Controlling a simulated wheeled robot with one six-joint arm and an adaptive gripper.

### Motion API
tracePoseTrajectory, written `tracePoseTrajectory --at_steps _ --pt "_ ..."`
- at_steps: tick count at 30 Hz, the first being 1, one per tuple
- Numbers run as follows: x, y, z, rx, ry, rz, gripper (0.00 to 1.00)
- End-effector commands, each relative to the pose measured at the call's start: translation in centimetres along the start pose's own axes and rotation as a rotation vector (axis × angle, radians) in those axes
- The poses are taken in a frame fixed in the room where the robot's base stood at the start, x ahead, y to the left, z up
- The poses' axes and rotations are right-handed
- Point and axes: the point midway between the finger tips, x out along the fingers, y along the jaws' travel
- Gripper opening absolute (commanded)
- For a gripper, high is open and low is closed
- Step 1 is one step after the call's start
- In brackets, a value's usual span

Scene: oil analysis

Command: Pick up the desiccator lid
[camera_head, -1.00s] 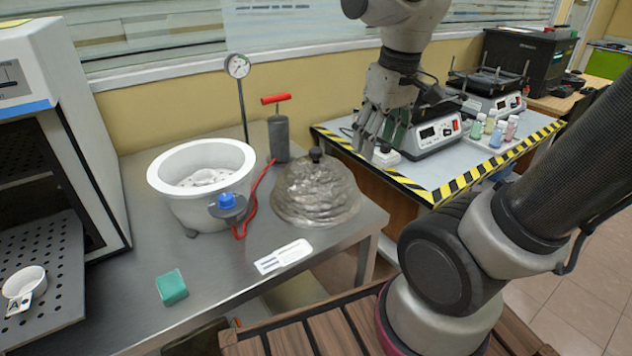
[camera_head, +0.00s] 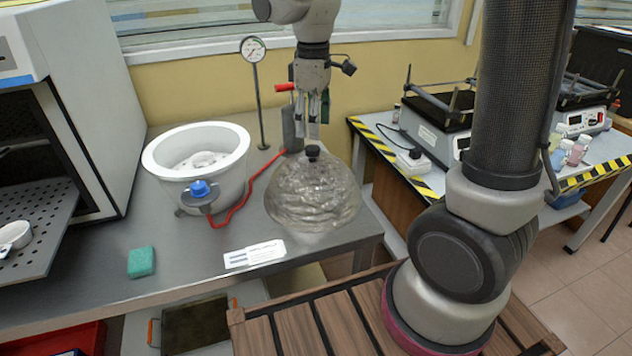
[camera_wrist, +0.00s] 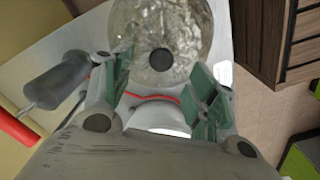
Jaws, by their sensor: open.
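The desiccator lid (camera_head: 312,192) is a clear glass dome with a black knob (camera_head: 312,151) on top. It rests on the steel bench, right of the white desiccator bowl (camera_head: 197,165). My gripper (camera_head: 312,118) is open and empty, pointing down just above the knob. In the wrist view the lid (camera_wrist: 160,30) and its round black knob (camera_wrist: 160,61) lie ahead of the spread green-padded fingers (camera_wrist: 165,98). Nothing is between the fingers except the view of the bench, red hose and bowl beyond.
A hand pump (camera_head: 292,128) with red handle stands behind the lid, its red hose (camera_head: 250,188) running to the bowl's valve. A pressure gauge (camera_head: 253,50) stands behind. A green block (camera_head: 141,262) and white label (camera_head: 254,254) lie in front. An oven (camera_head: 75,120) stands left.

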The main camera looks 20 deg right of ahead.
Motion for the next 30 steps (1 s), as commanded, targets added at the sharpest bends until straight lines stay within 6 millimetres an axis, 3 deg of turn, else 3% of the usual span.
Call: tracePoseTrajectory --at_steps 7,21,29,30 --pt "1.1 0.0 0.0 -0.048 -0.001 -0.001 0.58" --pt "7.5 -0.2 -0.1 -0.046 -0.001 0.0 0.58" --pt "7.8 -0.2 -0.1 -0.046 0.001 0.0 0.58" --pt "7.8 -0.2 -0.1 -0.046 0.001 0.0 0.53"
